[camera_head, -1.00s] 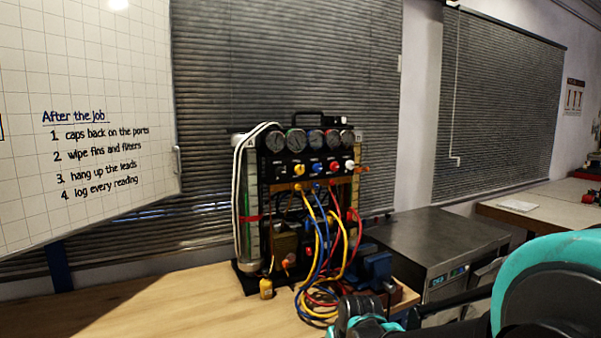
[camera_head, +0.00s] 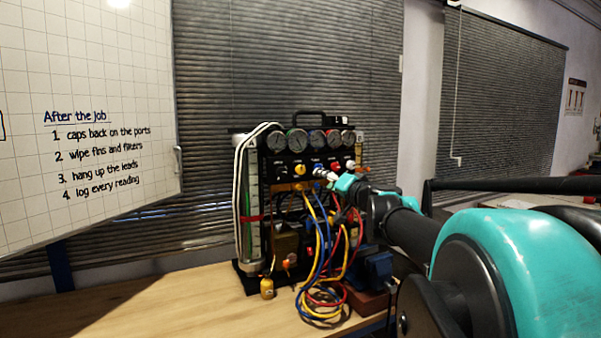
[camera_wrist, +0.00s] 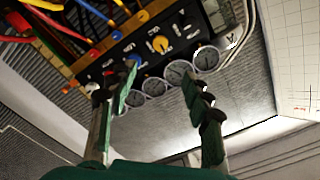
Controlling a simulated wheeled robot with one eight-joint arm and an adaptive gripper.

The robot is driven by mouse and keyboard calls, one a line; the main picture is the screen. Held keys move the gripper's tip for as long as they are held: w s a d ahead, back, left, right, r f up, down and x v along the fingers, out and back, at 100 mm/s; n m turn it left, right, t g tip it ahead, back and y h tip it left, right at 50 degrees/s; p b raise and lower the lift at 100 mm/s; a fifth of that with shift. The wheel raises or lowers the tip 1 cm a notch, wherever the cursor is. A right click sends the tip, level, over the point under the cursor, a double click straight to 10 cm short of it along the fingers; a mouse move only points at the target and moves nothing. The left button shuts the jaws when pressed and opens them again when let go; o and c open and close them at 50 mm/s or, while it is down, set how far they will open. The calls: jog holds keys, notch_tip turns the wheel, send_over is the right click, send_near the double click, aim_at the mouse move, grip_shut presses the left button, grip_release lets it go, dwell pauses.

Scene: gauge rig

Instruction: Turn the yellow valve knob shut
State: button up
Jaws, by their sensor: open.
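The yellow valve knob (camera_head: 299,169) is on the black front panel of the gauge rig (camera_head: 310,143), in the row under the gauges, left of the blue knob (camera_head: 317,169). In the wrist view the rig is turned over, and the yellow knob (camera_wrist: 160,44) shows beyond and between the fingers. My gripper (camera_head: 327,175) is in front of the panel, right of the yellow knob. In the wrist view my gripper (camera_wrist: 162,88) has its fingers spread with nothing between them. The left finger is close to the blue knob in the picture; I cannot tell whether they touch.
Yellow, blue and red hoses (camera_head: 322,245) hang from the rig's front. A red knob (camera_head: 334,167) and a white knob are right of the blue one. The bench's left part is clear.

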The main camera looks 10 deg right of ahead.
aim_at(302, 170)
jog(key=x, duration=1.7)
jog(key=shift+c, duration=0.6)
grip_shut()
